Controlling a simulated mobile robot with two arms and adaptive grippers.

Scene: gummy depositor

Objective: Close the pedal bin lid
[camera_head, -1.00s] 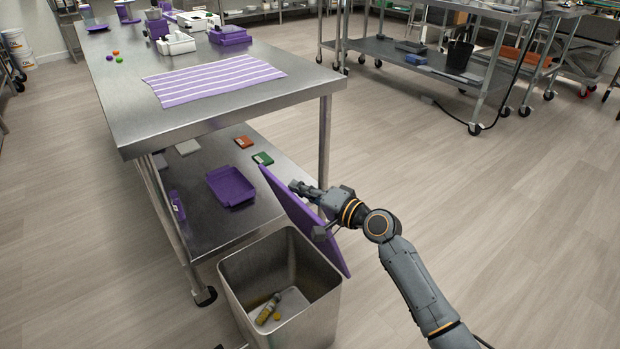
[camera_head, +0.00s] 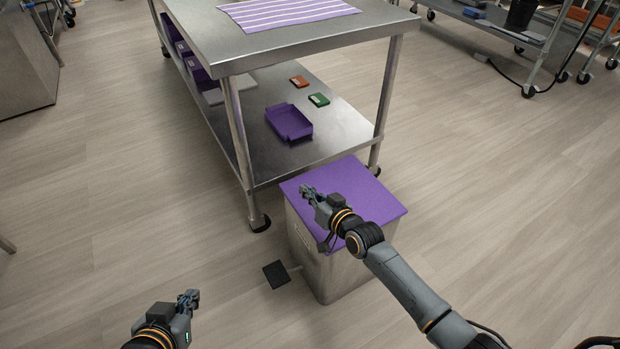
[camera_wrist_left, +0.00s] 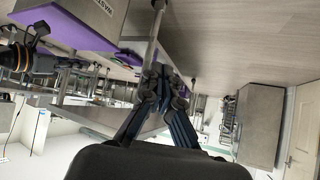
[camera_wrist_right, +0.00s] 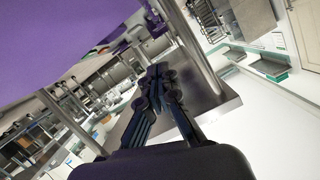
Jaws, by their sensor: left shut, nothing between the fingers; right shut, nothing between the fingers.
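The pedal bin (camera_head: 334,272) is a square steel bin on the floor, with a black pedal (camera_head: 277,274) at its left. Its purple lid (camera_head: 352,189) lies flat across the bin's top and hides the inside. My right gripper (camera_head: 308,192) is shut and empty, over the lid's left part; I cannot tell whether it touches. In the right wrist view the purple lid (camera_wrist_right: 60,45) fills the upper left, beside the shut fingers (camera_wrist_right: 158,75). My left gripper (camera_head: 189,298) is shut and empty, low over the floor left of the bin. The lid also shows in the left wrist view (camera_wrist_left: 60,25).
A steel table (camera_head: 290,45) stands behind the bin, its near leg and caster close to the bin's left. Its lower shelf (camera_head: 345,128) holds a purple tray (camera_head: 289,122) and two small packs.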

